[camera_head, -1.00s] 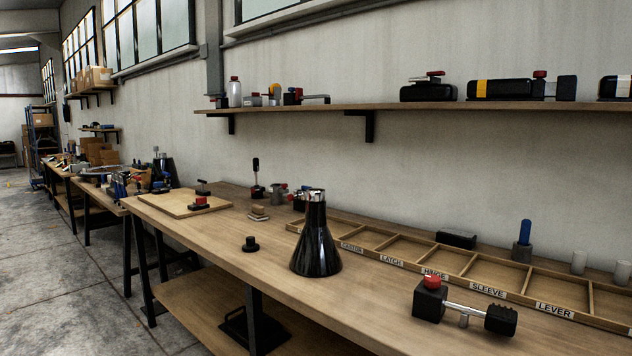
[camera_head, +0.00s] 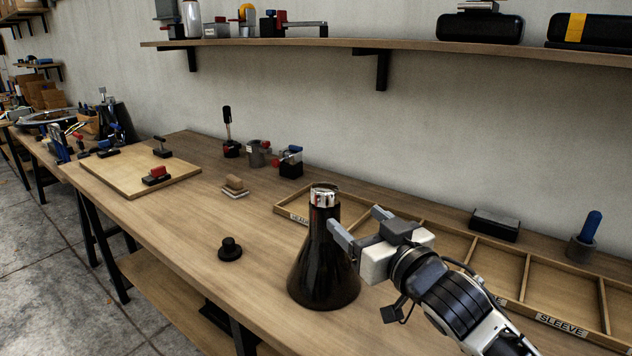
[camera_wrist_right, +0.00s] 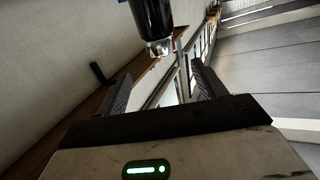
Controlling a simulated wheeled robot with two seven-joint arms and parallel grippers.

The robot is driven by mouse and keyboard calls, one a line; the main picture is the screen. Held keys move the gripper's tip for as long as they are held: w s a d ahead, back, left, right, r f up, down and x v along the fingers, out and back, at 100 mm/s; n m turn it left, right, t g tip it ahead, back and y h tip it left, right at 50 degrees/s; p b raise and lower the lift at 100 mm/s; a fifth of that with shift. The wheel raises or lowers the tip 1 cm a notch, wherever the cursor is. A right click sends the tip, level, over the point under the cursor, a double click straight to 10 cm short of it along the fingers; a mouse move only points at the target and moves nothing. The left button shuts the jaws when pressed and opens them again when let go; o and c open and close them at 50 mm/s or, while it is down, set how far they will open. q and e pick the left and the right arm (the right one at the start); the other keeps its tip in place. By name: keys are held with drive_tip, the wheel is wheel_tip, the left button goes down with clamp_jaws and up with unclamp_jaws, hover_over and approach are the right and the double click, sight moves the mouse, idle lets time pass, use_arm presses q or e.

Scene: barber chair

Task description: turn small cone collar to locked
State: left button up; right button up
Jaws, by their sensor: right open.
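The dark glossy cone (camera_head: 324,262) stands upright on the workbench. A shiny metal collar (camera_head: 324,196) with a red mark sits around its narrow top. My right gripper (camera_head: 358,222) comes in from the right, beside the cone's neck and just below the collar's height; it is open with nothing between its fingers. In the right wrist view, the cone (camera_wrist_right: 151,18) hangs in from the top edge, its collar (camera_wrist_right: 160,47) beyond the open fingers. Whether a finger touches the neck I cannot tell. My left gripper is not in view.
A divided wooden tray (camera_head: 480,255) with labels lies behind and under my right arm. A small black knob (camera_head: 230,249) stands left of the cone. A wooden board (camera_head: 140,172) and several small fixtures lie farther left. The bench front between is clear.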

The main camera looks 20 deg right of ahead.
sight(320, 188)
drive_tip(key=b+x, duration=0.3)
drive_tip(key=x, duration=1)
drive_tip(key=shift+f, duration=0.1)
drive_tip(key=shift+w+a+b, duration=0.15)
drive_tip(key=shift+w+b, duration=0.2)
drive_tip(key=shift+w, duration=0.2)
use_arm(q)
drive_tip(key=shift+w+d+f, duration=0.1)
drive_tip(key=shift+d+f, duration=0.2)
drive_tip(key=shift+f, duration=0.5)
